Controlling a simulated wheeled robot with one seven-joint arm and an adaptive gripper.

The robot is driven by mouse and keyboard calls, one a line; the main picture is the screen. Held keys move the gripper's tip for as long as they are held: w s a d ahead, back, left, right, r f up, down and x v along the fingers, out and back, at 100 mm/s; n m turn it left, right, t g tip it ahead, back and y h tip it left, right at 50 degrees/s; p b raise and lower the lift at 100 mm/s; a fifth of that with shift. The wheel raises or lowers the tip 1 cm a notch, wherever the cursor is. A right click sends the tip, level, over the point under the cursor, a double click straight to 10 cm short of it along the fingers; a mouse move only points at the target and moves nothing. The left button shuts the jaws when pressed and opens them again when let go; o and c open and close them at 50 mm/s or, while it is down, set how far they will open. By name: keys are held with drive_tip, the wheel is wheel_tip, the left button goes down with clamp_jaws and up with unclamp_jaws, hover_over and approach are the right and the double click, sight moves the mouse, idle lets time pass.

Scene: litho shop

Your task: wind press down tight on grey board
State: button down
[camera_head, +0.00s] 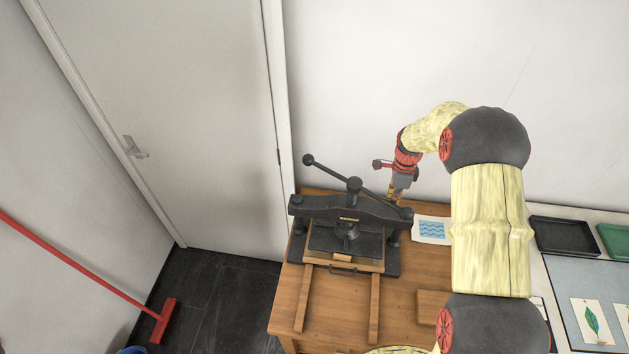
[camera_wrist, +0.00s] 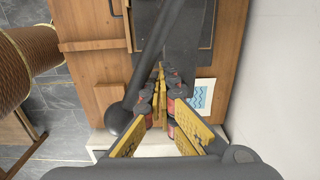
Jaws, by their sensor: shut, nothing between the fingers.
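The black press (camera_head: 300,206) stands on the wooden table. Its long bar handle (camera_head: 327,173) crosses above the top beam, slanting from a ball at upper left to a ball at lower right. The dark platen (camera_head: 335,243) hangs below the screw over a wooden bed (camera_head: 343,262). I cannot make out the grey board; the platen hides what lies under it. My gripper (camera_head: 391,196) is shut and empty behind the handle's right end. In the wrist view its fingertips (camera_wrist: 161,68) are beside the bar (camera_wrist: 158,48), with the ball (camera_wrist: 120,121) to their left; contact is unclear.
A blue-wave print (camera_head: 432,230) lies right of the press. Further right are a black tray (camera_head: 566,236), a green tray (camera_head: 615,240) and a leaf print (camera_head: 591,320). The wall is close behind the table. Wooden rails (camera_head: 374,308) extend forward from the press.

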drive_tip(key=s+a+p, duration=0.1)
drive_tip(key=s+a, duration=0.2)
drive_tip(key=a, duration=0.5)
drive_tip(key=s+a+p, duration=0.1)
drive_tip(key=s+a, duration=0.3)
drive_tip(key=a, duration=0.5)
drive_tip(key=w+a+b, duration=0.1)
drive_tip(key=w+a, duration=0.2)
drive_tip(key=w, duration=0.2)
drive_tip(key=w+a+b, duration=0.2)
drive_tip(key=w+a, duration=0.1)
drive_tip(key=w, duration=0.2)
drive_tip(key=w+a+f+b, duration=0.1)
drive_tip(key=w+a+b, duration=0.1)
drive_tip(key=w, duration=0.3)
drive_tip(key=shift+a+f, duration=0.1)
drive_tip(key=shift+a, duration=0.55)
drive_tip(key=shift+w+d, duration=0.15)
drive_tip(key=shift+w, duration=0.75)
drive_tip(key=shift+s, duration=0.1)
wheel_tip(320, 180, up, 9)
drive_tip(key=s+p, duration=0.2)
drive_tip(key=p, duration=0.1)
drive_tip(key=shift+s+a, duration=0.3)
